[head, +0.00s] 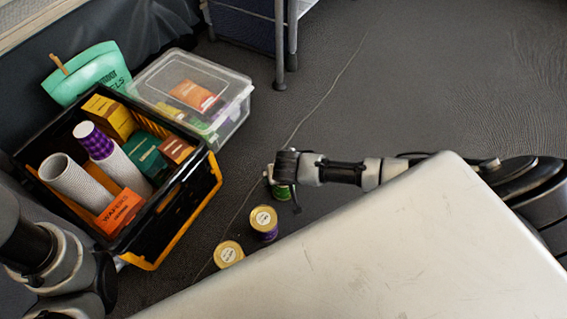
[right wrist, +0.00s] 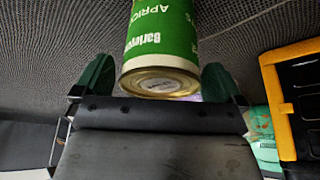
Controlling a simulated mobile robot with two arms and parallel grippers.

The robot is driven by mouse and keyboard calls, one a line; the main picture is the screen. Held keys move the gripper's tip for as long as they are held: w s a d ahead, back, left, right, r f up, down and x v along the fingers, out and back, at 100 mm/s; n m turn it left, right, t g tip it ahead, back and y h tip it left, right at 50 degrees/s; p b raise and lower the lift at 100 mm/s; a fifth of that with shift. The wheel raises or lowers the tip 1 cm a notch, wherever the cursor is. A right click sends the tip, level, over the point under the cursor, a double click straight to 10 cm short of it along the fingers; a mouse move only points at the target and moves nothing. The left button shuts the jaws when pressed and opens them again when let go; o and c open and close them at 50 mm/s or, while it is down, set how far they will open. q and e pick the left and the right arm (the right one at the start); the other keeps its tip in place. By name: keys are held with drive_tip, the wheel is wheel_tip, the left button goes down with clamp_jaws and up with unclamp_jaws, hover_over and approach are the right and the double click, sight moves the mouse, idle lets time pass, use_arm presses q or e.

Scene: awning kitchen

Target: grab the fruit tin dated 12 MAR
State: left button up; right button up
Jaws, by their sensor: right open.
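A green tin (head: 282,192) stands on the floor under my right gripper (head: 283,180). In the right wrist view the green tin (right wrist: 160,45), lettered "APRIC...", sits between the two spread fingers of my right gripper (right wrist: 158,82), with its gold lid and a pale round sticker facing the camera. The sticker's text is too small to read. A purple tin (head: 268,234) and another gold-lidded tin (head: 228,254) stand nearer on the floor. Their lid stickers are unreadable too. My left arm shows at the lower left, without its gripper.
A black and yellow crate (head: 205,190) full of cups and boxes stands left of the tins. A clear lidded box (head: 235,112) is behind it. A pale tabletop (head: 420,250) fills the lower right, close to the tins. The floor behind the tins is open.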

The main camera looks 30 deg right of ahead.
drive_tip(key=c, duration=1.2)
drive_tip(key=shift+r, duration=0.1)
drive_tip(key=shift+r, duration=0.1)
